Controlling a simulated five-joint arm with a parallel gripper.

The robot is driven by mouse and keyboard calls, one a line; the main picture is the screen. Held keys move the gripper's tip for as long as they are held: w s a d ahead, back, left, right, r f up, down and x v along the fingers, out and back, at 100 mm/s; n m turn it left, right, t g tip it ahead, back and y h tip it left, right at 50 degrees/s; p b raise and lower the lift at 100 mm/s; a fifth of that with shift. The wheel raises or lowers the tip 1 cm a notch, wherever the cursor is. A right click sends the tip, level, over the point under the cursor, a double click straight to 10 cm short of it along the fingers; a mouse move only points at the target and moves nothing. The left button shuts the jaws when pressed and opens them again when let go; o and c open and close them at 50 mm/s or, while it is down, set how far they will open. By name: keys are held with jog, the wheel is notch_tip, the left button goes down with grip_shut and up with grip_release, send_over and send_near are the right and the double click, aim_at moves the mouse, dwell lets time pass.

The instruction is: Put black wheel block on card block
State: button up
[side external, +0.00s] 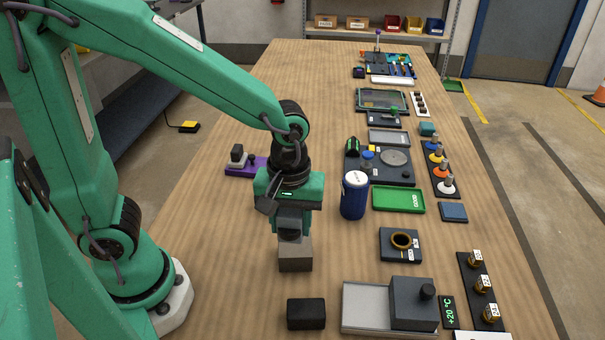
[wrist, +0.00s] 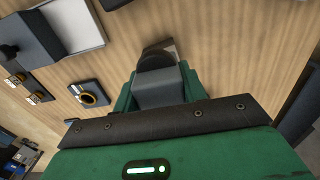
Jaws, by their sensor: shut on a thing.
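My gripper (side external: 289,228) points straight down over the table and is shut on a dark rounded piece, which I take as the black wheel block (wrist: 155,62). In the side view the fingers mostly hide this piece. A grey-brown box, which I take as the card block (side external: 295,258), stands on the table directly below my gripper. In the wrist view a corner of the card block (wrist: 162,46) shows behind the dark piece. The dark piece is at or just above the card block's top; I cannot tell whether they touch.
A black box (side external: 306,313) lies in front of the card block. A grey tray with a dark block (side external: 365,306) is at front right. A blue canister (side external: 354,196) stands right of my gripper. A purple fixture (side external: 246,165) is behind left. The table left of the card block is clear.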

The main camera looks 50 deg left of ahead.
aim_at(295, 215)
jog(key=w+a+f, duration=0.2)
jog(key=w+a, duration=0.1)
jog(key=shift+f, duration=2.25)
jog(key=shift+f, duration=0.15)
jog(key=o, duration=1)
notch_tip(295, 215, up, 12)
jog(key=shift+r, duration=0.2)
